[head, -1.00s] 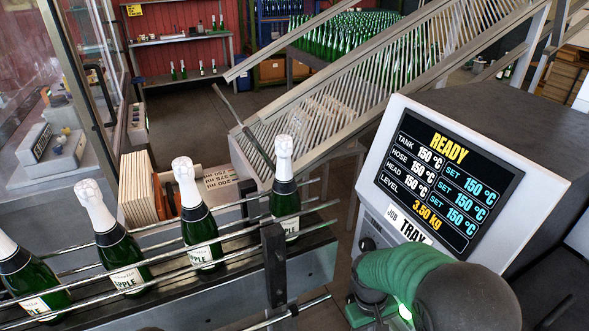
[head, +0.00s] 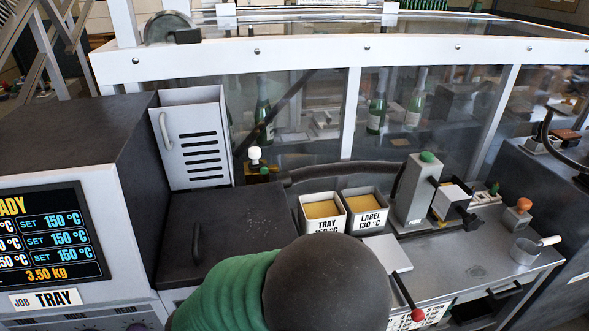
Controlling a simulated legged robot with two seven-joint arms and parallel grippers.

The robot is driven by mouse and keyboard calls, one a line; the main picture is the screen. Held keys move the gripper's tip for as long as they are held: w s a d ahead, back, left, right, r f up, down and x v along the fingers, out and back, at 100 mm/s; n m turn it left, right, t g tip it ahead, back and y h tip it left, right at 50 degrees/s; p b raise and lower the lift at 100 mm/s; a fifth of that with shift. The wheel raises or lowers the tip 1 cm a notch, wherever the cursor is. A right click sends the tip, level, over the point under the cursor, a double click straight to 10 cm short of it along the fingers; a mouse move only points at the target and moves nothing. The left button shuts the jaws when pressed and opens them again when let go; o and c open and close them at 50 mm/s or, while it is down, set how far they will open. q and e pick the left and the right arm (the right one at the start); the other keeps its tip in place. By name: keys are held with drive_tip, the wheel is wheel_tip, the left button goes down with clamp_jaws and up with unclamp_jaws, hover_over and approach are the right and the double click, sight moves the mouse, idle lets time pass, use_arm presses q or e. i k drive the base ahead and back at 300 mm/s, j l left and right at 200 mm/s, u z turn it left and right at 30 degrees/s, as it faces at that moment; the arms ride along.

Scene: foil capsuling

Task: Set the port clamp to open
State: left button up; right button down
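I cannot identify the port clamp for certain. A lever with a red ball knob (head: 417,314) points toward the front from under a light square plate (head: 388,253) on the steel bench. A grey upright block with a green knob (head: 414,190) stands behind it, with a small white-and-black unit (head: 452,202) at its right. Neither gripper shows. A green and dark rounded part, which looks like my own arm, fills the bottom middle and hides part of the bench front.
Tubs labelled TRAY (head: 322,212) and LABEL (head: 364,206) stand behind the arm. A dark lidded box (head: 220,235) and a READY screen (head: 45,240) are at left. A small pan (head: 527,250) sits at right. Glass panels with bottles close off the back.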

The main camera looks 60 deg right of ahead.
sight(263, 168)
drive_tip(key=l+z, duration=0.2)
drive_tip(key=z, duration=1.6)
